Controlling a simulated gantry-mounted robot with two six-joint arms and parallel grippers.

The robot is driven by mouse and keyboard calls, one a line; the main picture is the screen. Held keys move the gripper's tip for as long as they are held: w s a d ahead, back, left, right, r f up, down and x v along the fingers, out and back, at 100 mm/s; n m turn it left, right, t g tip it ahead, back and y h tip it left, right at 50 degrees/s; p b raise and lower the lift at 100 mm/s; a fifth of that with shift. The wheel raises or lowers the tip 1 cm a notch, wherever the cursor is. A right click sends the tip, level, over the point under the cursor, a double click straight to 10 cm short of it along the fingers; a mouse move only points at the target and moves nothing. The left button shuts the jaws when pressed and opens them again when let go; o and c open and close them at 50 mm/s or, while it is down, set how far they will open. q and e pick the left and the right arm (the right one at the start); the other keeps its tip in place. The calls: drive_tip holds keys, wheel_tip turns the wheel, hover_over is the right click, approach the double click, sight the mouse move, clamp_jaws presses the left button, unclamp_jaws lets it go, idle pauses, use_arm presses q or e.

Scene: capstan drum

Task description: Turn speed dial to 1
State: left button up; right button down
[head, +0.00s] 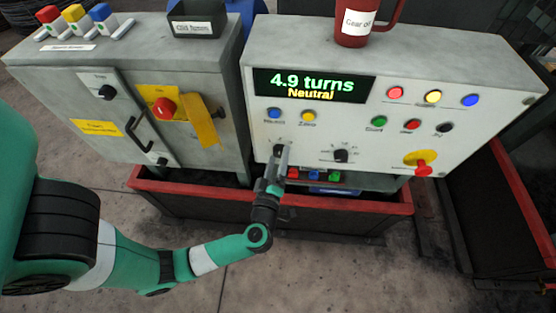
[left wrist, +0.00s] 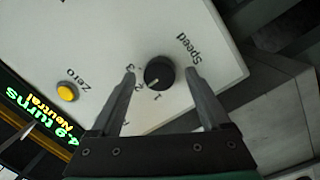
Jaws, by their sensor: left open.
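The speed dial (left wrist: 159,72) is a round black knob on the pale panel, with "Speed" printed beside it and the numbers 1, 2 and 3 around its rim. A small white mark shows on its lower left part; I cannot tell exactly which number it points at. My left gripper (left wrist: 160,85) is open, with one finger on each side of the dial and gaps between the fingers and the knob. In the head view my left gripper (head: 278,165) is in front of the panel's lower left and hides most of the dial. My right gripper is not in view.
The display (head: 314,86) reads "4.9 turns" and "Neutral". A yellow Zero button (head: 308,116) and a blue button (head: 274,114) sit above the dial. Another black dial (head: 341,156) is to its right. A red-rimmed trough (head: 340,205) runs below the panel.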

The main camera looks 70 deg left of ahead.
use_arm(q)
clamp_jaws()
idle(0.5)
drive_tip(key=shift+n, duration=0.5)
drive_tip(key=shift+n+p, duration=0.35)
drive_tip(key=shift+n, duration=0.35)
drive_tip(key=shift+n+y, duration=0.3)
drive_tip(key=shift+n, duration=0.5)
drive_tip(key=n, duration=0.5)
drive_tip(key=shift+w+b, duration=0.1)
drive_tip(key=shift+b, duration=0.2)
drive_tip(key=shift+n, duration=0.3)
